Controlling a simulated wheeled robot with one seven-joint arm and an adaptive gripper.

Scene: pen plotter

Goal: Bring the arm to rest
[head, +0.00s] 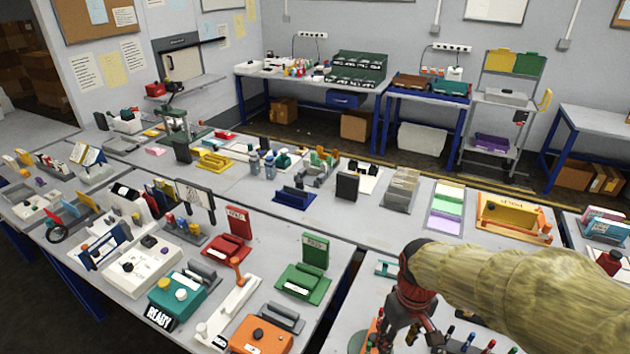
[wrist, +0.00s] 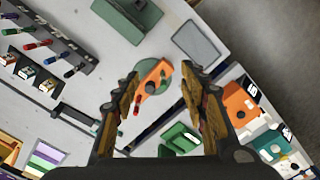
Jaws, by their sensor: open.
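My gripper (head: 405,335) hangs over the near table at the lower right of the head view, with my arm reaching in from the right in a yellowish sleeve. In the wrist view its two fingers (wrist: 160,92) stand wide apart with nothing held between them. Below and between the fingers lies an orange part (wrist: 152,88) with a dark knob and a red tip, on a round green disc (wrist: 146,70). I cannot tell the height of the fingers above it.
In the wrist view, racks of coloured pens (wrist: 38,44) stand at the upper left. A grey-green flat pad (wrist: 197,44) lies near the table edge. In the head view, a green device (head: 305,278) and an orange box (head: 262,336) stand left of my gripper.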

